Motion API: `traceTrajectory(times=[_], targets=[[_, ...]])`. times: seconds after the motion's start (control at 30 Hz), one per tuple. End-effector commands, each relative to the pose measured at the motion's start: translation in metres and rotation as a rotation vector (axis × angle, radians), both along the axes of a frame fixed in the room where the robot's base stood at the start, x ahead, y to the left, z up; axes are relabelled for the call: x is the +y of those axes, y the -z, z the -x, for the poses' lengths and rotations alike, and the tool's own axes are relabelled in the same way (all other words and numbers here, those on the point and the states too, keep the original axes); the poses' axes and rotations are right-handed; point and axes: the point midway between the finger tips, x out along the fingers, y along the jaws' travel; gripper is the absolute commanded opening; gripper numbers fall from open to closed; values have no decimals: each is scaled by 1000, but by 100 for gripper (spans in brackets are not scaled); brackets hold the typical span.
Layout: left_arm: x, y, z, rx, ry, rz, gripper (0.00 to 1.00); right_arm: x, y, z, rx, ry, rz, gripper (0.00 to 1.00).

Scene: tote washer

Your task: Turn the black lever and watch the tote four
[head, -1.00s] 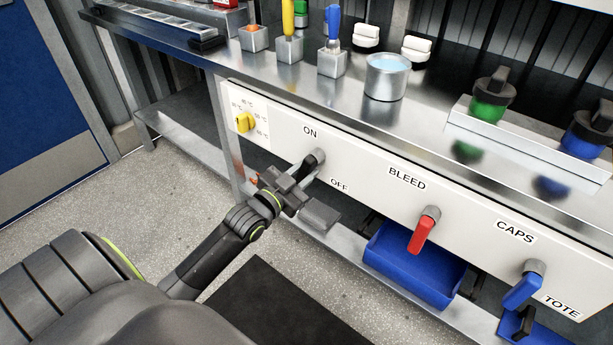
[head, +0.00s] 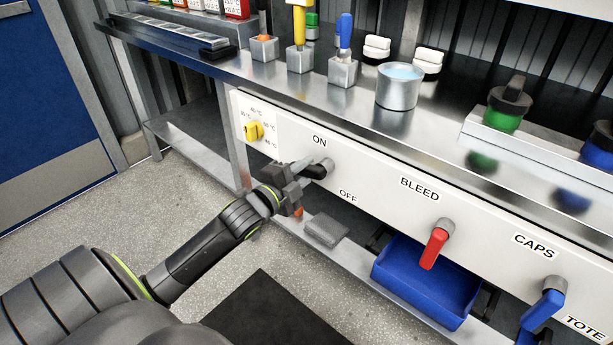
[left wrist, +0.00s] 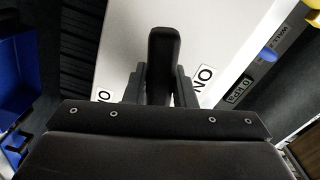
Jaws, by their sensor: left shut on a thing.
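The black lever (head: 327,166) is on the white front panel between the ON and OFF labels. Its grey hub shows, and its arm points left and slightly down. My left gripper (head: 306,172) is shut on the lever's arm, with fingers on either side, hiding part of it. A TOTE label (head: 584,326) shows at the lower right edge. I cannot tell which thing is tote four. My right gripper is not in view.
A yellow knob (head: 254,131) with temperature marks is left of the lever. A red lever (head: 434,247) under BLEED and a blue lever (head: 543,308) under CAPS are to the right. A blue bin (head: 425,291) sits below the panel. The floor in front is open.

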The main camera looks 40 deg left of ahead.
Motion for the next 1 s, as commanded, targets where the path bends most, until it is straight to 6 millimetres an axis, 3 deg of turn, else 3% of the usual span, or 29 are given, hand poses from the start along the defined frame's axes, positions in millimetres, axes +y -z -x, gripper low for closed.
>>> traceTrajectory(times=[0.43,1.0], targets=[[2,-8,0,-19,0,-267,0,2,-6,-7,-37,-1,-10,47],[2,-10,0,-22,-1,-327,0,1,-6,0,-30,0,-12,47]])
